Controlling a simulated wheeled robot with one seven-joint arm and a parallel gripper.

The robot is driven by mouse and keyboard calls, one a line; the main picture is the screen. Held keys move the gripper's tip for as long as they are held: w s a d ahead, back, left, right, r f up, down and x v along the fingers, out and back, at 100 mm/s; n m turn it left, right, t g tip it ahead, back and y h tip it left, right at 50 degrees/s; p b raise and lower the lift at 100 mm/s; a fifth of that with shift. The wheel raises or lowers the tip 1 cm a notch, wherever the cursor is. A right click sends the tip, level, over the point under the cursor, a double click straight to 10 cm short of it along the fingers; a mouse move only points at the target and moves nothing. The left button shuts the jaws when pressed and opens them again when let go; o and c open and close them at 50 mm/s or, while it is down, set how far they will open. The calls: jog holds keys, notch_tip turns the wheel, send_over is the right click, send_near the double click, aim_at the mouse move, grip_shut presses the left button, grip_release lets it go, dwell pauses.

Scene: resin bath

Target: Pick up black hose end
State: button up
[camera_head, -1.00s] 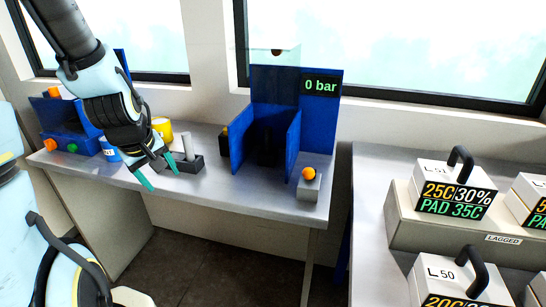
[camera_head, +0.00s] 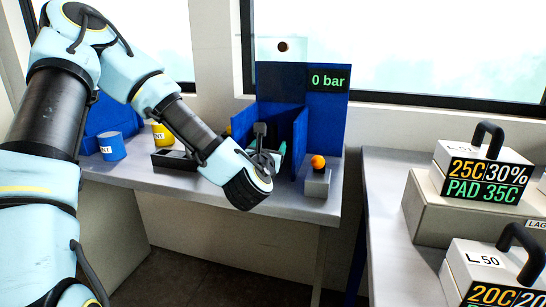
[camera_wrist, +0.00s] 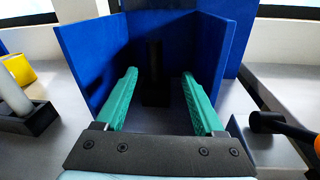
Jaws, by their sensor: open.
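In the wrist view a dark upright piece (camera_wrist: 154,72) on a black base stands inside the blue three-sided booth (camera_wrist: 90,62). It lies beyond my fingertips and between them in the picture. It is too dark to tell for sure whether it is the black hose end. My gripper (camera_wrist: 160,78) is open, with its two green fingers apart and nothing between them. In the head view my gripper (camera_head: 268,158) is at the booth's front, partly hidden by my wrist, and the dark piece is hidden there.
A grey block with an orange ball (camera_head: 317,162) stands right of the booth. The wrist view shows a black lever (camera_wrist: 266,122) at right and a grey cylinder (camera_wrist: 14,97) in a black holder at left. Blue (camera_head: 112,147) and yellow (camera_head: 162,133) cans stand farther left.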

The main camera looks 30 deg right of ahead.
aim_at(273, 132)
jog(key=shift+n+t, duration=0.4)
jog(key=shift+n, duration=0.5)
jog(key=x, duration=0.3)
jog(key=p+x, duration=0.1)
jog(key=x, duration=0.1)
jog(key=shift+w+r, duration=0.15)
jog(key=shift+r, duration=0.15)
jog(key=shift+a+f+p+x, duration=0.15)
jog(key=shift+p+x, duration=0.4)
jog(key=shift+x, duration=0.85)
jog(key=shift+a+f+p+x, duration=0.15)
jog(key=shift+p+x, duration=0.35)
jog(key=shift+x, duration=0.9)
jog(key=shift+w+d, duration=0.1)
grip_shut()
